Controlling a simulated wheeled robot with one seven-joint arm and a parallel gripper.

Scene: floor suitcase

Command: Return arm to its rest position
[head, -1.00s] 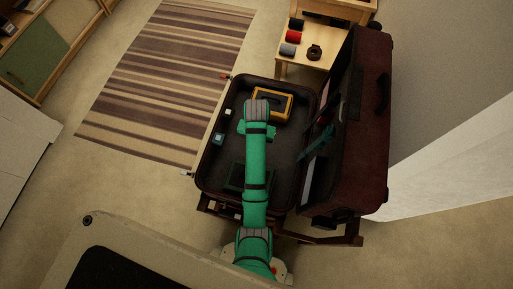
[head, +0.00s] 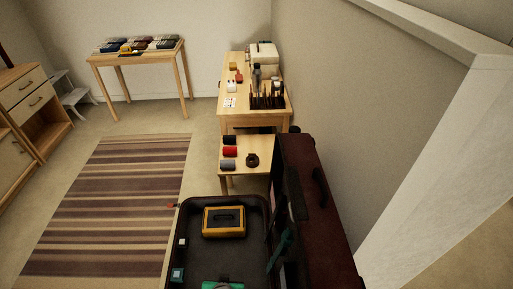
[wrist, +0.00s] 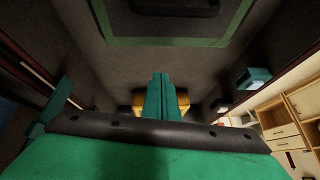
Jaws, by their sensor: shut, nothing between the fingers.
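My gripper (wrist: 160,78) shows in the wrist view with its two green fingers together and nothing between them. It is over the inside of the open suitcase (head: 184,240), which lies at the bottom of the head view with its dark red lid (head: 312,205) standing up on the right. A yellow-orange case (head: 223,221) lies in the suitcase; in the wrist view part of it (wrist: 138,102) shows behind my fingers. A green-edged dark item (wrist: 165,42) is at the top of the wrist view.
A low table (head: 236,170) with rolls stands behind the suitcase. A larger table (head: 238,122) with tools and bottles is beyond it, along the wall. A striped rug (head: 110,205) lies left on open floor. A white-topped partition (head: 440,150) is on the right.

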